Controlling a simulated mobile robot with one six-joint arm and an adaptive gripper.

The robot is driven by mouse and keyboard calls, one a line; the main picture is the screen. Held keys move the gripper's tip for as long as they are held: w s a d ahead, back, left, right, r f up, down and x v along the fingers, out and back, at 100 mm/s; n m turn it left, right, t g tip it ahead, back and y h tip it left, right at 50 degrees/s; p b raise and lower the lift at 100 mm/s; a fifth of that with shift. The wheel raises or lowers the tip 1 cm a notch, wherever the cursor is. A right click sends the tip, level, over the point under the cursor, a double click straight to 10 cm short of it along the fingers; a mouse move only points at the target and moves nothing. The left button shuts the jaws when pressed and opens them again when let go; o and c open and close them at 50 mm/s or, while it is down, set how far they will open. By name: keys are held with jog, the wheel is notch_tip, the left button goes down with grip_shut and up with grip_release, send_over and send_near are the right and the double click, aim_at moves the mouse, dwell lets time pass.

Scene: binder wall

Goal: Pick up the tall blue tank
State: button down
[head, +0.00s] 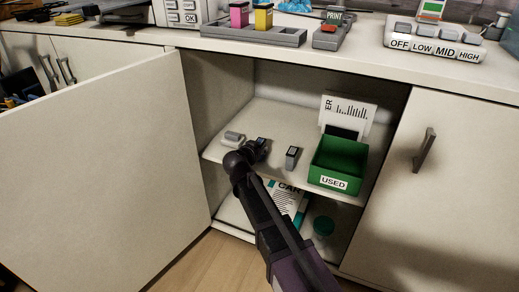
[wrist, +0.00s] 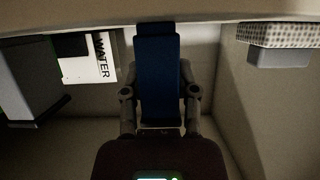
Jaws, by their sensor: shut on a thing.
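The tall blue tank (wrist: 157,75) stands between the fingers of my gripper (wrist: 160,95) in the wrist view, with a finger along each side. My gripper is shut on it. In the head view my gripper (head: 258,148) is at the front of the cabinet's middle shelf, and only a small dark blue part of the tank (head: 262,142) shows past it. The rest of the tank is hidden by my arm. I cannot tell whether the tank's base touches the shelf.
The shelf (head: 222,152) also holds a small grey block (head: 233,137), a dark grey tank (head: 292,155), a green USED box (head: 338,165) and a white card (head: 350,112). The open door (head: 100,170) stands left. The countertop (head: 350,63) overhangs the shelf.

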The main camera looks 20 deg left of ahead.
aim_at(262, 140)
jog(key=shift+r+p, duration=1.3)
jog(key=shift+r, duration=0.05)
jog(key=shift+s+d+r+p, duration=0.15)
jog(key=shift+s+r+p, duration=0.35)
jog(key=shift+r+p, duration=0.1)
jog(key=s+d+r+p, duration=0.1)
jog(key=s+d, duration=0.2)
jog(key=s, duration=1.1)
jog(key=shift+s+d, duration=0.2)
jog(key=shift+s, duration=0.1)
